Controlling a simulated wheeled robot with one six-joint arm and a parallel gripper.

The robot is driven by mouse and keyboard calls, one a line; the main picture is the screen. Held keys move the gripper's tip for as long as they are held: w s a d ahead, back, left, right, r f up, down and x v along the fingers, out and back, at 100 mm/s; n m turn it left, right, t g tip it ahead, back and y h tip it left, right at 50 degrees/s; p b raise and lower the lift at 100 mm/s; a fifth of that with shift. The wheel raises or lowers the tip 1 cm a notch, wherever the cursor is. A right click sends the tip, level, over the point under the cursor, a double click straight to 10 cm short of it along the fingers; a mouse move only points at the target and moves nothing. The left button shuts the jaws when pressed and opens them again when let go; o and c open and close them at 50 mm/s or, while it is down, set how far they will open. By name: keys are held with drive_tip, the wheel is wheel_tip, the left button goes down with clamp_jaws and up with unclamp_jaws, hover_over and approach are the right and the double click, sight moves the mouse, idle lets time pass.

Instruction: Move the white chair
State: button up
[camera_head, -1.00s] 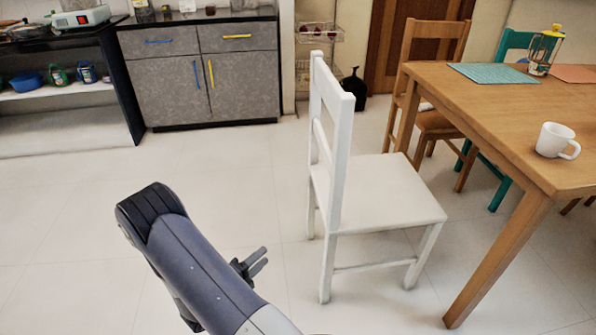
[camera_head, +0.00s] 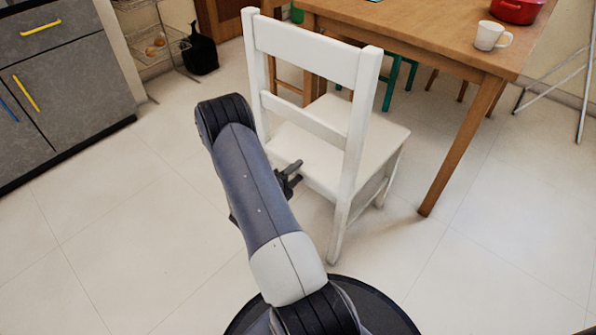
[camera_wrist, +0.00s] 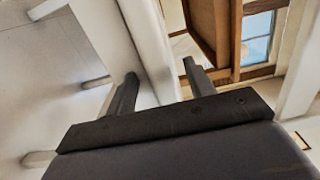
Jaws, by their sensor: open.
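The white chair (camera_head: 308,50) stands upright in the middle of the head view, its backrest toward me and its seat toward the table. My gripper (camera_head: 296,173) is open, low behind the backrest, left of the right back post in the picture. The wrist view shows two spread dark fingers of my gripper (camera_wrist: 161,74). A white upright of the chair (camera_wrist: 148,45) appears between them in the picture; I cannot tell whether it lies between the fingers or beyond them. No grip on the chair shows. My arm hides part of the seat and the left back leg.
The wooden table (camera_head: 425,40) stands just beyond the chair, with a white mug (camera_head: 490,36) and a red pot (camera_head: 516,10) on it. Grey cabinets (camera_head: 60,85) are at the left. A black container (camera_head: 200,50) sits by the rack. The floor left and right is clear.

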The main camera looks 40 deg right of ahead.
drive_tip(key=shift+w+d, duration=0.2)
drive_tip(key=shift+d, duration=1)
drive_tip(key=shift+c, duration=0.5)
clamp_jaws()
